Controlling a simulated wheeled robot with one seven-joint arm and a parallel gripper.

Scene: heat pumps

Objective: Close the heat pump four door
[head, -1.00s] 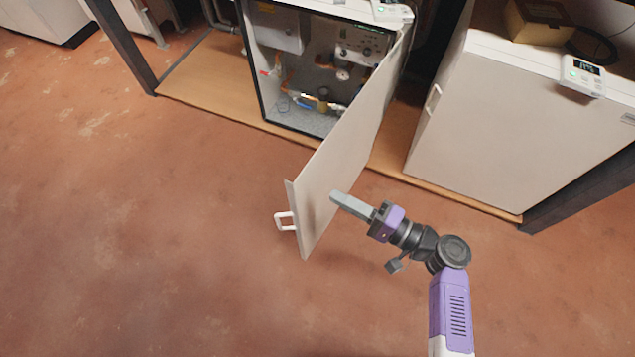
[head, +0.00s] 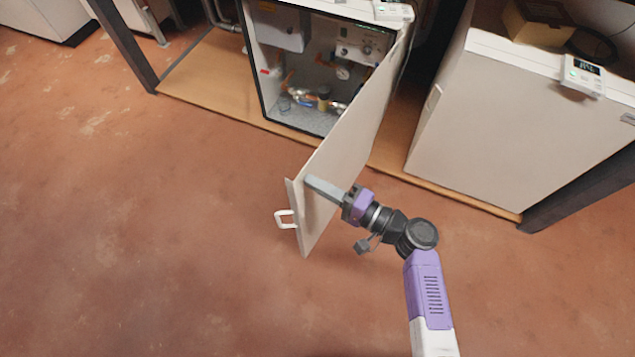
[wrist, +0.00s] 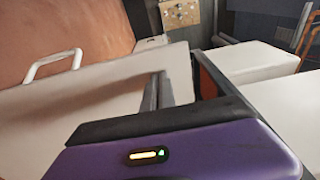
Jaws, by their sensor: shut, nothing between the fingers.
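The open door (head: 345,145) of a heat pump cabinet (head: 322,65) swings out toward me, showing pipes and a gauge inside. Its white handle (head: 285,219) is on the door's far side, at the left free edge. My gripper (head: 312,184) is shut and empty, with its fingertips at the right face of the door near the free edge. Whether they touch it I cannot tell. In the wrist view the door (wrist: 110,85) lies just ahead of the fingers (wrist: 162,92), with the handle (wrist: 52,62) beyond its edge.
A closed white cabinet (head: 520,120) stands to the right, with a small display (head: 583,76) and a cardboard box (head: 540,20) on top. A dark post (head: 122,45) stands at the left. The red-brown floor (head: 150,230) is clear left of the door.

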